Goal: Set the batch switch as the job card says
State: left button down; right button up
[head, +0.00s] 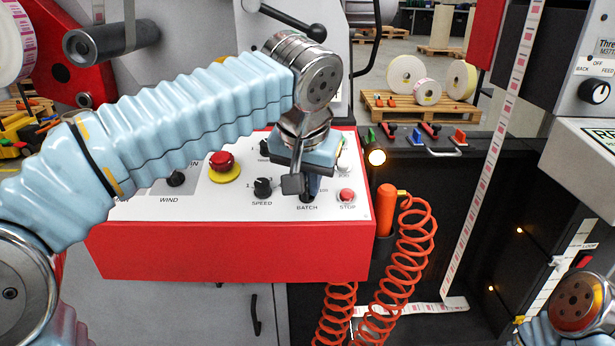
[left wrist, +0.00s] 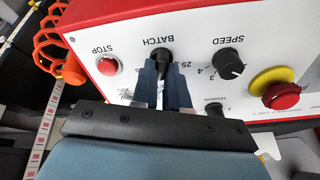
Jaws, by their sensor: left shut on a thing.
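The batch switch (left wrist: 159,56) is a black knob on the white top of the red control box (head: 230,252). My left gripper (head: 309,190) comes down over it, and its two dark blue fingers (left wrist: 163,78) are shut on the knob in the left wrist view. In the head view the gripper hides most of the knob and part of its scale. A "25" shows beside the knob in the left wrist view, but I cannot tell the pointer's exact position. I cannot make out a job card. My right gripper is not in view.
The red stop button (head: 346,196) is just right of the batch switch. The speed knob (head: 263,187) and a red emergency button on yellow (head: 222,163) are to its left. An orange coiled cord (head: 412,250) hangs at the right, near a lit lamp (head: 376,157).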

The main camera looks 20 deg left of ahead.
pick_arm(q)
jog(key=c, duration=1.1)
grip_release()
jog(key=shift+c, duration=0.2)
jog(key=a+p+v, duration=0.1)
jog(key=p+v, duration=0.1)
jog(key=v, duration=1.1)
jog(key=shift+s+d+r+p, duration=0.15)
jog(key=shift+d+r+p, duration=0.2)
jog(key=shift+d, duration=0.15)
